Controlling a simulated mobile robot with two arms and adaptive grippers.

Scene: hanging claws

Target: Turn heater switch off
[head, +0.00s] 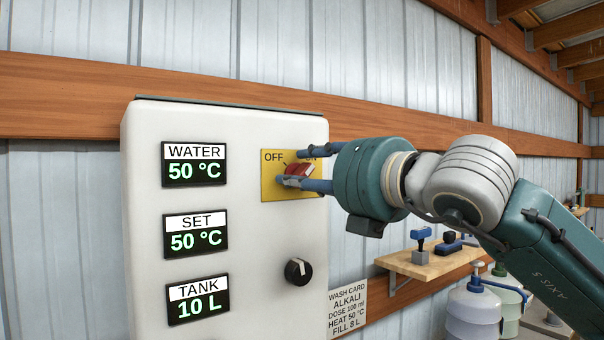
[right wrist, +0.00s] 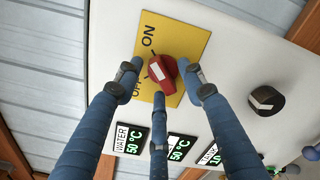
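The heater switch is a red rotary knob (head: 297,169) with a white mark, on a yellow plate (head: 268,190) lettered OFF at left and ON at right. My right gripper (head: 291,167) is at the plate with its blue fingers around the knob. In the right wrist view the red knob (right wrist: 163,72) sits between the three fingers of my right gripper (right wrist: 161,82). Small gaps show between the side fingers and the knob, so the fingers look open around it. The knob's exact setting is hard to tell. My left gripper is not in view.
The white control box (head: 225,300) shows WATER 50 °C, SET 50 °C and TANK 10 L. A black dial (head: 298,271) is below the switch. A wash card (head: 347,308) hangs at right. A wooden shelf (head: 425,268) and bottles (head: 473,315) stand at lower right.

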